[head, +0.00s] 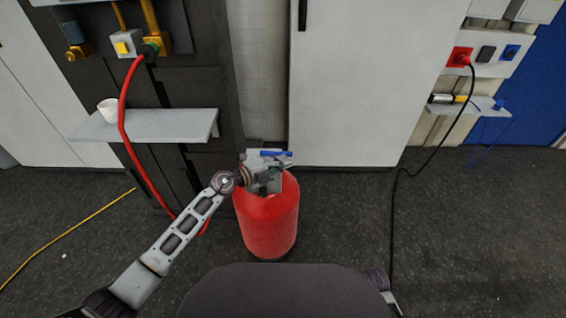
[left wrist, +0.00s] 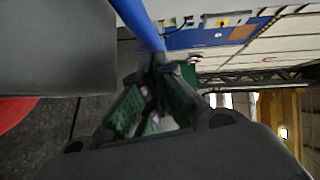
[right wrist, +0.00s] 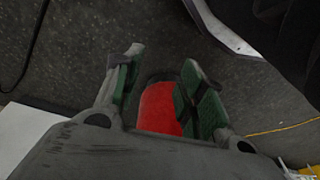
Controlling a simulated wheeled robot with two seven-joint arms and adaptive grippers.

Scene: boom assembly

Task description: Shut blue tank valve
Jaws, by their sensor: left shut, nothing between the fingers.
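A red tank (head: 268,222) stands on the floor in the middle of the head view. A blue valve handle (head: 276,153) lies roughly level on top of it. My left gripper (head: 272,180) is over the tank's top, just below the handle in the picture, and hides part of the valve. In the left wrist view the blue handle (left wrist: 138,22) runs down to the shut fingertips (left wrist: 154,62); I cannot tell whether they touch. My right gripper (right wrist: 162,62) is open and empty, with the red tank (right wrist: 160,108) showing beyond its fingers.
A white cabinet (head: 350,85) stands behind the tank. A shelf with a white cup (head: 108,110) is at the left, and a red hose (head: 130,140) hangs in front of it. A black cable (head: 430,155) hangs at the right.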

